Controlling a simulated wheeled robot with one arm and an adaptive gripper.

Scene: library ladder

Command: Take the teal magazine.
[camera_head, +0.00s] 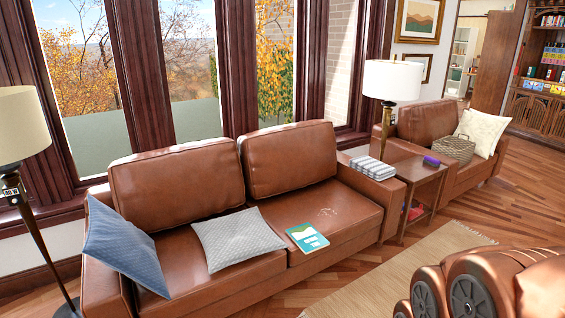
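The teal magazine (307,238) lies flat on the brown leather sofa (345,212), on the right seat cushion near the seam and the front edge. Its cover is teal with a white and green picture at the top. Nothing covers it. A light grey pillow (237,239) lies just to its left, with a narrow gap between them. My gripper is not in view, so its state and its distance from the magazine are hidden.
A blue pillow (125,247) leans at the sofa's left end. A side table (420,180) and an armchair (428,122) stand further right. A beige rug (395,275) covers floor before the sofa.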

